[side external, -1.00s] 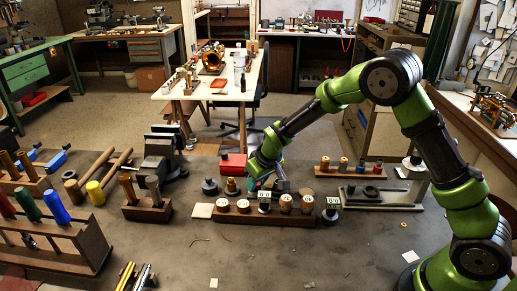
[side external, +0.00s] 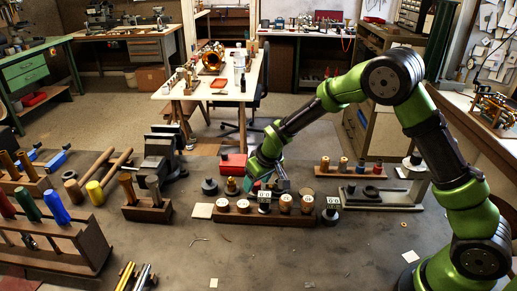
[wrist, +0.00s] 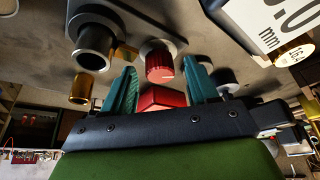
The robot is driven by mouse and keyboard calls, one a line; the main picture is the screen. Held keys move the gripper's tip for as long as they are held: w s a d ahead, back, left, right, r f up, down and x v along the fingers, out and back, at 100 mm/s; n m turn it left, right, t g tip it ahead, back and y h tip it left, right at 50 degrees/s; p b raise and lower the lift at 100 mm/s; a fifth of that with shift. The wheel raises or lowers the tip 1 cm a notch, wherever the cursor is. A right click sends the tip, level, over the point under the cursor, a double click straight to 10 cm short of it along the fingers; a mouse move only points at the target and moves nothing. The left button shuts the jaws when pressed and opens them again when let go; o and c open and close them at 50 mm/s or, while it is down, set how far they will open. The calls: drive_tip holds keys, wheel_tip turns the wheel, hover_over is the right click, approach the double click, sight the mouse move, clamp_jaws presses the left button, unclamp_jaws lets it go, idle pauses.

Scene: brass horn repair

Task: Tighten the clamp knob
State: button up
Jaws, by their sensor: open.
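In the wrist view a red ribbed knob (wrist: 159,66), which looks like the clamp knob, sits on a pale round collar on a dark base. My gripper (wrist: 160,72) has its two teal fingers apart, one to each side of the knob in the picture. A gap shows on both sides, and I see no contact. In the side view my gripper (side external: 259,184) is low over the bench, behind the row of white-topped pieces. The knob cannot be made out there, hidden by the gripper or too small.
A wooden rack (side external: 250,218) with white-topped cylinders and number blocks stands just in front of my gripper. A red box (side external: 233,167) is behind it, and a dark vise (side external: 163,155) stands to the left. The bench front (side external: 265,260) is mostly clear.

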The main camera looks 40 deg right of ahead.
drive_tip(key=v, duration=1.6)
drive_tip(key=shift+s+r, duration=0.15)
drive_tip(key=shift+r, duration=0.05)
drive_tip(key=w+d+f+n+g+y, duration=0.1)
drive_tip(key=w+d+f+n, duration=0.2)
drive_tip(key=d, duration=0.5)
wheel_tip(320, 180, up, 3)
drive_tip(key=a+n+g+y, duration=0.1)
drive_tip(key=a+n+y, duration=0.15)
drive_tip(key=n, duration=0.65)
drive_tip(key=shift+y, duration=0.25)
drive_tip(key=x, duration=1.6)
drive_tip(key=shift+w+d+f, duration=0.1)
drive_tip(key=shift+w+f, duration=0.15)
drive_tip(key=shift+f, duration=0.05)
